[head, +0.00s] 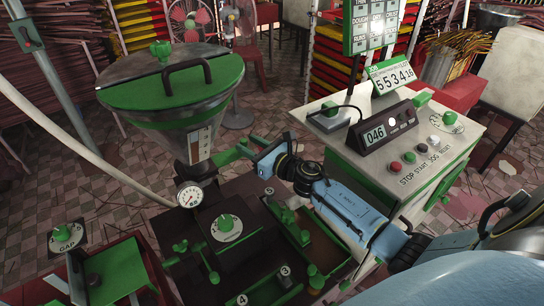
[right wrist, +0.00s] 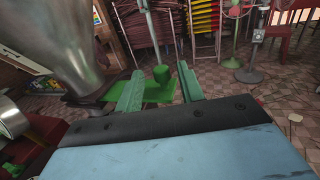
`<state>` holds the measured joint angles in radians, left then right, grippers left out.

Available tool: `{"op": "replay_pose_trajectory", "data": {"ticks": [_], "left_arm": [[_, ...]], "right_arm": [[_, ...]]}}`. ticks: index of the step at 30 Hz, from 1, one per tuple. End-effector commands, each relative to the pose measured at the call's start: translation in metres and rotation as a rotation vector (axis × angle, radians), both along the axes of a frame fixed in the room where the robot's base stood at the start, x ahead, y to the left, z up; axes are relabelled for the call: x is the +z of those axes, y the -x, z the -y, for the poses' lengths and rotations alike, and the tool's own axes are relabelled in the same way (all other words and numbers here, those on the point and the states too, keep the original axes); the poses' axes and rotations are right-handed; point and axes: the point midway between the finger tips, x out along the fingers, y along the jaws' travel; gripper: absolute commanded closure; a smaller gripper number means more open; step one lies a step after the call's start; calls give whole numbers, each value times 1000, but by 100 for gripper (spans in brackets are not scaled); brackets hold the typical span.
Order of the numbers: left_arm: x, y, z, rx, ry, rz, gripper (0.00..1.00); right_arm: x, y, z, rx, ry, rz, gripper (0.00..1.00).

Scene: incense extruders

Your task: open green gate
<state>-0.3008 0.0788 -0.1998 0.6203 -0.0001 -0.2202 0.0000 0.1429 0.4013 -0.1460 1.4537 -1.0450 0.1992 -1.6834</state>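The green gate (head: 227,156) is a flat green bar sticking out to the right from under the steel hopper (head: 172,113). In the right wrist view the gate (right wrist: 156,92) lies ahead, with a short upright green knob (right wrist: 161,73) on it. My right gripper (head: 251,152) reaches in from the lower right to the gate's outer end. In the right wrist view its two fingers (right wrist: 158,88) are spread apart, with the gate's bar and knob showing between and beyond them. I cannot tell whether a finger touches the gate. My left gripper is not in view.
A pressure gauge (head: 190,196) sits just below the gate. A dark machine top with a green dial (head: 228,225) and green-lined trays lies below my right arm. A white control console (head: 408,160) stands close on the right. A fan (head: 236,110) stands behind on the tiled floor.

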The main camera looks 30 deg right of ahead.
Motion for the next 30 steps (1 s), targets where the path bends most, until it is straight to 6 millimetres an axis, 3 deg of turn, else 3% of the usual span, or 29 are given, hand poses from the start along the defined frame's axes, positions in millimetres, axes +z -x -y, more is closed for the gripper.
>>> {"op": "replay_pose_trajectory", "data": {"ticks": [9, 15, 30], "left_arm": [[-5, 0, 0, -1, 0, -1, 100], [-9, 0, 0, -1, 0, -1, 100], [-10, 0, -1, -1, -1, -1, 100]], "right_arm": [[-2, 64, 19, -2, 2, -2, 62], [-1, 90, 26, -1, -1, -1, 62], [0, 100, 30, -1, 0, 0, 62]]}}
